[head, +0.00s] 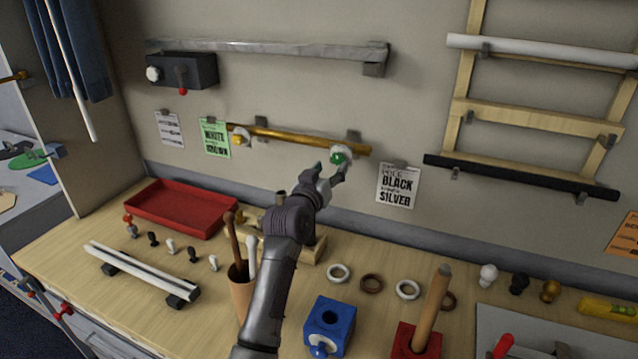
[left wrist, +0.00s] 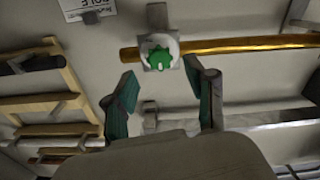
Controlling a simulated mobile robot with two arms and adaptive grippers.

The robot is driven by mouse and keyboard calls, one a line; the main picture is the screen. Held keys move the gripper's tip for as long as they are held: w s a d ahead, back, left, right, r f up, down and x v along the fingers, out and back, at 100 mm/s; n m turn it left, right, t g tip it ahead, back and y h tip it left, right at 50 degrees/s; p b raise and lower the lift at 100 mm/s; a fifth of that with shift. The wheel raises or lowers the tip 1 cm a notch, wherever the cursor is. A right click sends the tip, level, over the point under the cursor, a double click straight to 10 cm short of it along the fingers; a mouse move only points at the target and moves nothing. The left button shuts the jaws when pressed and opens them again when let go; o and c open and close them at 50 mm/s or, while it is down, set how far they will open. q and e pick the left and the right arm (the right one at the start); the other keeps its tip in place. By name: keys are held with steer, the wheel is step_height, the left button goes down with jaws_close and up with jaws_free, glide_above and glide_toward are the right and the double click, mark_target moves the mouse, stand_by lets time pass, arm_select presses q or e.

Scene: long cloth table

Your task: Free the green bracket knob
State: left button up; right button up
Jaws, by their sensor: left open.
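The green bracket knob (head: 338,157) sits on a pale round bracket at the right part of a brass rod (head: 300,138) on the wall. In the left wrist view the green knob (left wrist: 159,58) faces the camera, with the brass rod (left wrist: 240,45) running off to the right. My left gripper (head: 332,172) is open, its green-padded fingers pointing at the knob. In the left wrist view the fingers (left wrist: 163,90) stand apart, just below and to either side of the knob. My right gripper is not in view.
A yellow knob (head: 240,137) sits on the rod's left bracket. A grey rail (head: 265,46) with a black box (head: 200,71) is above. Below, the table holds a red tray (head: 180,207), a blue block (head: 329,325) and several rings. A black-and-silver label (head: 397,186) hangs at right.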

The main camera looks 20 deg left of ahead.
arm_select(q)
steer(key=s, duration=0.8)
steer(key=shift+a, duration=0.15)
